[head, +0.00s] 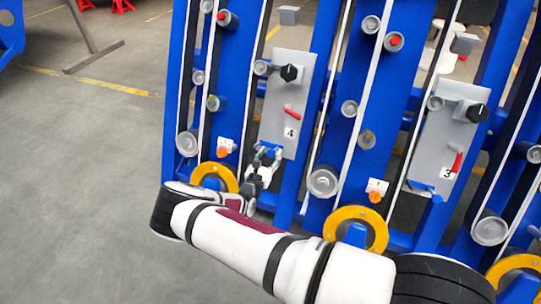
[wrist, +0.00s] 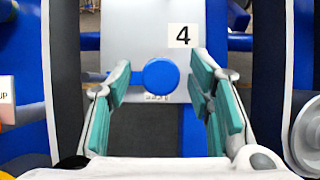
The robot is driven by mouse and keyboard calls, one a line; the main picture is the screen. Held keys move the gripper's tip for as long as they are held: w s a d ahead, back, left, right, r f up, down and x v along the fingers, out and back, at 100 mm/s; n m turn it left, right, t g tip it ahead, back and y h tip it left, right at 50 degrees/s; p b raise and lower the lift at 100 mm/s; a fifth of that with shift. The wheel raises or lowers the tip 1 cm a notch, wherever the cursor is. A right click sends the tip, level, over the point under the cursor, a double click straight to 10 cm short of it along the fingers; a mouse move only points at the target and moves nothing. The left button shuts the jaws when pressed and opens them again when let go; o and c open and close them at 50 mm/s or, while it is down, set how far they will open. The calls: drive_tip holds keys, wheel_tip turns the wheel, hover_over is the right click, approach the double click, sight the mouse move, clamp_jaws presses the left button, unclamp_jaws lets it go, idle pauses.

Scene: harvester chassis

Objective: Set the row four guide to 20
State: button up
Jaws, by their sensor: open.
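The grey row four plate (head: 288,110) carries a "4" label, which also shows in the wrist view (wrist: 183,36). A blue round knob (wrist: 160,76) sits at the plate's lower edge, above a small scale strip (wrist: 157,97) whose marks are too small to read. In the head view a blue part (head: 268,148) shows there, partly hidden by my gripper. My gripper (head: 266,158) is open, with its teal-padded fingers on either side of the knob in the wrist view. I see gaps on both sides; the knob is not gripped.
Plate 4 also has a black knob (head: 291,73) and a red lever (head: 292,111). A similar row three plate (head: 444,140) stands to the right. Blue frame posts, belts and rollers surround the plate. Open grey floor (head: 80,180) lies at left.

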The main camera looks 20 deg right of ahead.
drive_tip(key=shift+w+d, duration=0.3)
drive_tip(key=shift+w, duration=0.1)
clamp_jaws()
drive_tip(key=shift+w+a, duration=0.3)
drive_tip(key=shift+a, duration=0.1)
unclamp_jaws()
drive_tip(key=shift+s, duration=0.1)
drive_tip(key=v, duration=1.2)
